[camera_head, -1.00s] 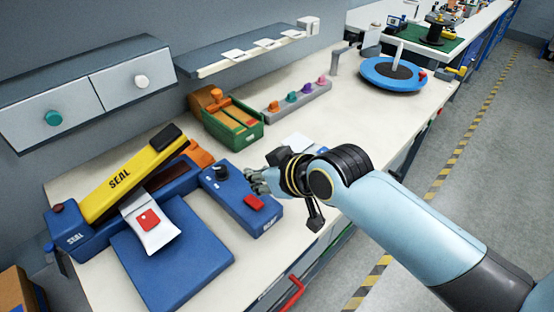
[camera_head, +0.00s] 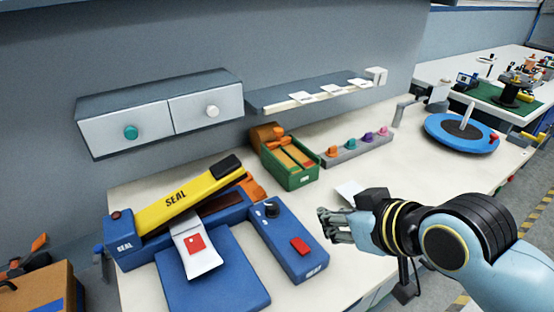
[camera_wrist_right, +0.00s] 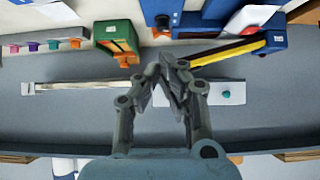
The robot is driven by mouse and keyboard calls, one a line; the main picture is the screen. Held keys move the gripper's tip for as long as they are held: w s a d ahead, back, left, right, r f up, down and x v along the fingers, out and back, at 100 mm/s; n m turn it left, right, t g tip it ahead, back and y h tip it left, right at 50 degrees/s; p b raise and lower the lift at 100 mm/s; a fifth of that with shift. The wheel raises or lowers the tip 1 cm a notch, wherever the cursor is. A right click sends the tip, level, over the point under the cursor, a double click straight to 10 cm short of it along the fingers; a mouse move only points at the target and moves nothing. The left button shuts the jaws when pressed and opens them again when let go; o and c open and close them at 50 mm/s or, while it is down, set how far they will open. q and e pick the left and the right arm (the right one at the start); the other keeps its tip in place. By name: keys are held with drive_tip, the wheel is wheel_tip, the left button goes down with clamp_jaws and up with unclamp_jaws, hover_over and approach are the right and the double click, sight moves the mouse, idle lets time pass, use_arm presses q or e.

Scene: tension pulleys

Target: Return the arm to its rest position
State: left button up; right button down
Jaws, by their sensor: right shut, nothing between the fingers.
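My right arm comes in from the right in the head view. Its gripper (camera_head: 338,227) is over the front of the white workbench (camera_head: 340,284), right of the blue control box (camera_head: 291,242). In the right wrist view the gripper (camera_wrist_right: 168,72) has its fingers together with nothing between them. It is apart from the sealing machine, whose yellow arm (camera_head: 170,203) is raised. A white pouch with a red square (camera_head: 198,251) lies on the machine's blue platform (camera_head: 225,282). My left gripper is in neither view.
A green box (camera_head: 292,174) and a row of coloured knobs (camera_head: 357,150) stand at the back of the bench. A wall shelf (camera_head: 290,96) and a two-drawer cabinet (camera_head: 160,115) hang above. A blue round turntable (camera_head: 462,133) stands to the right.

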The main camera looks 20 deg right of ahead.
drive_tip(key=s+d+g+h, duration=0.1)
drive_tip(key=s+d+g, duration=0.15)
drive_tip(key=s, duration=0.45)
drive_tip(key=s+d+g+h, duration=0.1)
drive_tip(key=s+g, duration=0.3)
drive_tip(key=s, duration=0.3)
wheel_tip(320, 180, down, 35)
drive_tip(key=s+d+m+g+b, duration=0.1)
drive_tip(key=d+b, duration=0.2)
drive_tip(key=b, duration=0.7)
drive_tip(key=s+f+b, duration=0.4)
drive_tip(key=s+f, duration=0.5)
drive_tip(key=f, duration=0.4)
drive_tip(key=s+f+g+b, duration=0.1)
drive_tip(key=s+f+b, duration=0.4)
drive_tip(key=s+f, duration=0.5)
wheel_tip(320, 180, down, 3)
drive_tip(key=shift+s+d+r, duration=0.15)
drive_tip(key=shift+s+d, duration=0.05)
drive_tip(key=shift+d, duration=0.15)
drive_tip(key=shift+g, duration=0.35)
